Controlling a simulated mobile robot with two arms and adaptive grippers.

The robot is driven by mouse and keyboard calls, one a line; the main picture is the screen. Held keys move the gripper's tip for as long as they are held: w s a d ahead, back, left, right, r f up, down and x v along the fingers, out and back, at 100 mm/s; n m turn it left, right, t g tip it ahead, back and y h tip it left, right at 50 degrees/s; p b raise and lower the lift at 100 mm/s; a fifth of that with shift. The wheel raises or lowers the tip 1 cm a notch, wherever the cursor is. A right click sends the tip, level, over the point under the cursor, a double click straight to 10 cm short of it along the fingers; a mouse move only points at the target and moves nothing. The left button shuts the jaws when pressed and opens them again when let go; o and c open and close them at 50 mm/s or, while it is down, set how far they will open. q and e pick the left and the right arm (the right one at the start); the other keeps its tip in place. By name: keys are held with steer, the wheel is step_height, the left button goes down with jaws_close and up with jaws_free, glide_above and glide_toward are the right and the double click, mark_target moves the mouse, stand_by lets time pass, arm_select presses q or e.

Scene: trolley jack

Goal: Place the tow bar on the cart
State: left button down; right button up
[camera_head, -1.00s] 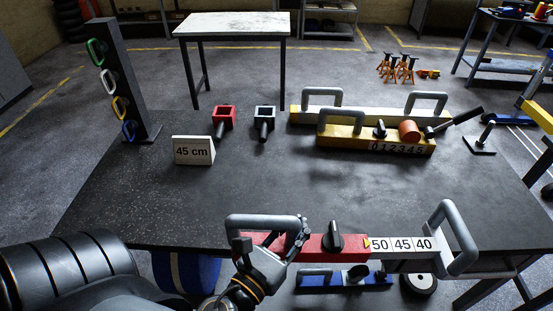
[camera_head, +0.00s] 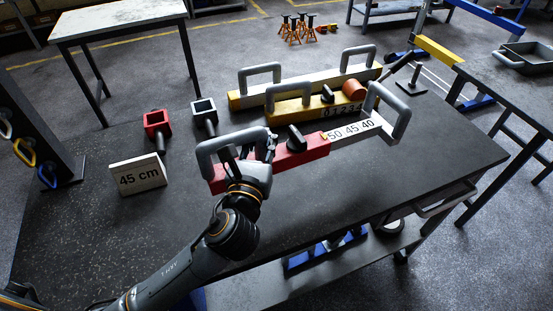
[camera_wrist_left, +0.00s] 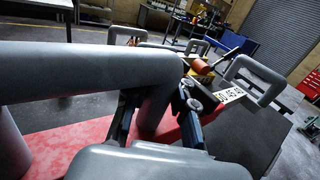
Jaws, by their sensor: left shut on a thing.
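The tow bar (camera_head: 308,151) is a red and grey bar with a black knob, a white 50-45-40 scale and a grey handle at each end. My left gripper (camera_head: 247,160) is shut on its left handle (camera_head: 225,140). In the left wrist view, the grey handle (camera_wrist_left: 90,72) crosses close to the camera, with my gripper (camera_wrist_left: 158,110) at it and the red bar below. The bar appears over the black tabletop (camera_head: 330,200); I cannot tell its height. Low wheels and a grey rail (camera_head: 445,198) show at the table's right side; which part is the cart is unclear.
The tabletop's front right is clear. A blue bar (camera_head: 325,248) is below.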

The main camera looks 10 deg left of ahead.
arm_select(q)
steer(key=shift+m+h, duration=0.3)
steer(key=shift+h, duration=0.2)
steer(key=w+d+r, duration=0.3)
steer(key=r, duration=0.1)
steer(key=shift+w+d, duration=0.35)
steer(key=shift+w+d+r, duration=0.1)
steer(key=shift+d+r, duration=0.1)
steer(key=a+f+b, duration=0.1)
steer(key=a+f, duration=0.3)
steer(key=s+a+f+b, duration=0.1)
steer(key=a+f, duration=0.3)
steer(key=a, duration=0.1)
steer(key=s+a+f, duration=0.1)
steer(key=a+f, duration=0.3)
steer(key=f, duration=0.1)
steer(key=shift+s+a+b, duration=0.15)
steer(key=shift+a+b, duration=0.15)
steer(key=shift+b, duration=0.1)
arm_select(e)
steer(key=f, duration=0.3)
steer(key=shift+s+a, duration=0.1)
steer(key=shift+a, duration=0.2)
